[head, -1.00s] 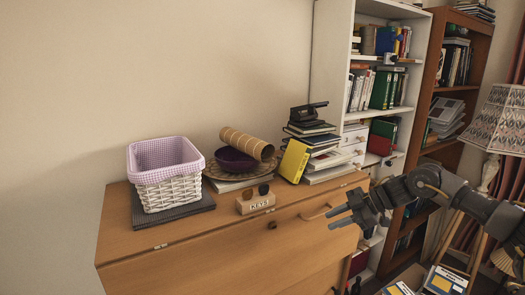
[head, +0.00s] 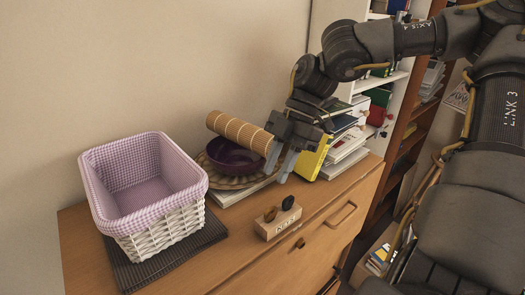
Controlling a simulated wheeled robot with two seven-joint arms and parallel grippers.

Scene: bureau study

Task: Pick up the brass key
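A small wooden block lettered "KEYS" (head: 278,225) sits near the front edge of the bureau top. Two small upright pieces stand in it: a brownish-gold one on the left, which looks like the brass key (head: 270,215), and a black one (head: 288,203) on the right. Only their rounded tops show. My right gripper (head: 281,166) points down above the bureau, behind the key block in the picture and in front of the purple bowl. Its two fingers are apart with nothing seen between them. My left gripper is not in view.
A white wicker basket with lilac lining (head: 160,236) stands on a dark mat at left. The wood around the key block is clear.

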